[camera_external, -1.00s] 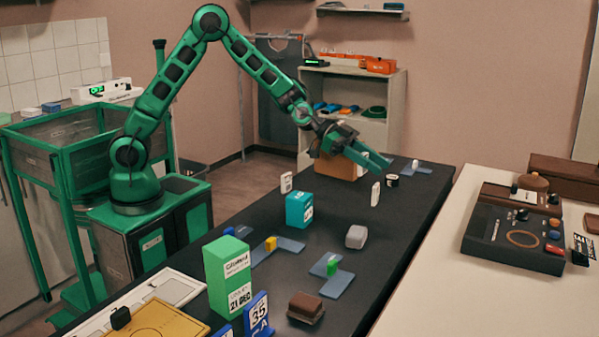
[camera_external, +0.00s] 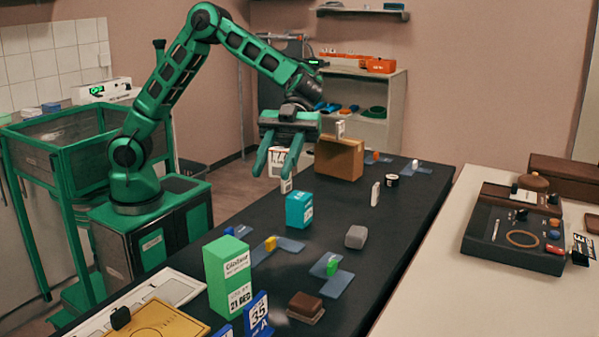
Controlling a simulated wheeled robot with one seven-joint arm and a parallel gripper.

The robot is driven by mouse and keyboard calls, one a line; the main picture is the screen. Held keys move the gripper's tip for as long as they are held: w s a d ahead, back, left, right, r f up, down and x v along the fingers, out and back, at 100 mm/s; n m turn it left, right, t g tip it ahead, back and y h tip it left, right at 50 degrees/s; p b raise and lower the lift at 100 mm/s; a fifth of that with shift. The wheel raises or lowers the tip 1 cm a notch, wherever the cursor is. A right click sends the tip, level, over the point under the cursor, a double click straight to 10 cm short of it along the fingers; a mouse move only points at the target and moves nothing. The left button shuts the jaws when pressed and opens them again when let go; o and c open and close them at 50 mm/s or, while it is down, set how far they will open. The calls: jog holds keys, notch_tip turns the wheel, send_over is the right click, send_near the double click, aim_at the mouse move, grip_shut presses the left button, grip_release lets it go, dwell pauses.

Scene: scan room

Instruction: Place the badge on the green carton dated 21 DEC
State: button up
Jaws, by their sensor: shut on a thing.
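The green carton (camera_external: 230,273) stands upright on the near left part of the black table, and its printed label reads 21 DEC. My gripper (camera_external: 274,172) points down beyond the teal box, well above and behind the green carton. It is shut on a small white card with dark print, seemingly the badge (camera_external: 277,158). The card shows between the fingers and is partly hidden by them. The top of the green carton is bare.
A teal box (camera_external: 299,210) stands between my gripper and the green carton. A brown carton (camera_external: 340,160) with a small white piece on top stands at the back.

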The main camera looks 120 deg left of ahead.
jog(key=s+d+r+m+g, duration=0.2)
jog(key=s+d+m+g, duration=0.1)
jog(key=s+d, duration=0.1)
jog(key=d+f, duration=1)
jog(key=d, duration=0.2)
jog(key=shift+w+f, duration=0.3)
jog(key=shift+w, duration=0.1)
jog(key=shift+f, duration=0.1)
jog(key=o, duration=1)
jog(key=shift+a, duration=0.15)
jog(key=v, duration=1.1)
jog(key=shift+w+a, duration=0.15)
jog(key=shift+a, duration=0.25)
